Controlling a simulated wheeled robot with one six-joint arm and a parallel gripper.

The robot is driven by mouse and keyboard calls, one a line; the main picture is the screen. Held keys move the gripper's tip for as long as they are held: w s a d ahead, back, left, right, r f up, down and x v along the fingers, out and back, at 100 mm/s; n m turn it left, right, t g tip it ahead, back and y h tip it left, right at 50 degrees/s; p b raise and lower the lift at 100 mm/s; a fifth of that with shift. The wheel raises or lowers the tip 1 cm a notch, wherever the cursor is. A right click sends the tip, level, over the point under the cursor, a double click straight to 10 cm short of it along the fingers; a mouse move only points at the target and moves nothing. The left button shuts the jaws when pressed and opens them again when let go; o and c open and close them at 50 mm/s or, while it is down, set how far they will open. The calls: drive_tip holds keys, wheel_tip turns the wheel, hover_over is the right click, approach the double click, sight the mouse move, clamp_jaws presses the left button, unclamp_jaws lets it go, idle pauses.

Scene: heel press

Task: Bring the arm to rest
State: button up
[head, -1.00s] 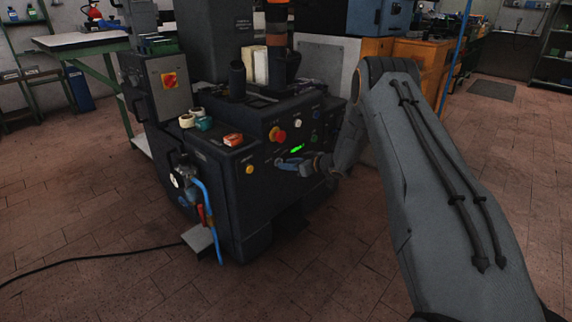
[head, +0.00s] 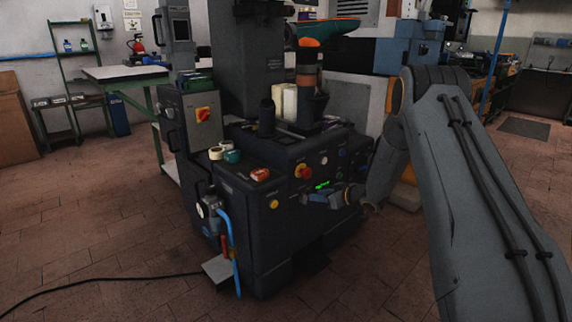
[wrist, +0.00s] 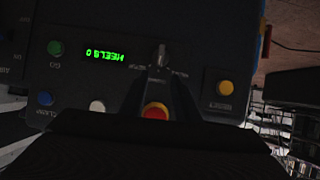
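My arm (head: 465,180) reaches from the right of the head view, bent at the elbow, toward the front panel of the dark heel press (head: 262,238). My gripper (head: 306,199) is at that panel, just below the green display (head: 322,185). In the wrist view the two dark fingers of my gripper (wrist: 158,82) stand apart, with a gap between them. A dark selector knob (wrist: 159,55) lies just beyond the fingertips; contact cannot be told. A red button (wrist: 155,111) shows through the gap. The display (wrist: 102,53) reads HEELS 0, upside down.
A yellow button (wrist: 226,88), a green button (wrist: 55,48) and a blue button (wrist: 45,99) sit around my fingers. A blue hose (head: 232,250) and a pedal (head: 217,269) are at the press's left. Floor in front is clear, except a black cable (head: 110,285).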

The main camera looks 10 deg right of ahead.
drive_tip(key=s+a+r+m+h, duration=0.1)
drive_tip(key=s+a+r+h, duration=0.35)
drive_tip(key=a+r, duration=0.4)
drive_tip(key=s+a+r+m+g+h, duration=0.1)
drive_tip(key=s+r, duration=0.2)
drive_tip(key=s, duration=0.2)
drive_tip(key=s+a+r+g, duration=0.2)
drive_tip(key=s, duration=0.4)
drive_tip(key=s+a+r+g, duration=0.1)
drive_tip(key=s+a+g, duration=0.15)
drive_tip(key=s, duration=1.05)
drive_tip(key=s+a+r+g, duration=0.1)
drive_tip(key=s+g, duration=0.2)
drive_tip(key=s, duration=1)
drive_tip(key=s+a+r+g, duration=0.2)
drive_tip(key=s, duration=1.1)
drive_tip(key=s+d+r+m+p, duration=0.1)
drive_tip(key=d+r+m+p, duration=0.1)
drive_tip(key=d+r+p, duration=0.5)
drive_tip(key=d+r+m+h+p, duration=0.1)
drive_tip(key=d+r+m+p, duration=0.1)
drive_tip(key=d+r+p, duration=0.4)
wheel_tip(320, 180, up, 4)
drive_tip(key=p, duration=1)
drive_tip(key=shift+s+d+m+p, duration=0.3)
drive_tip(key=shift+s+d+m, duration=0.05)
drive_tip(key=shift+d+m, duration=0.05)
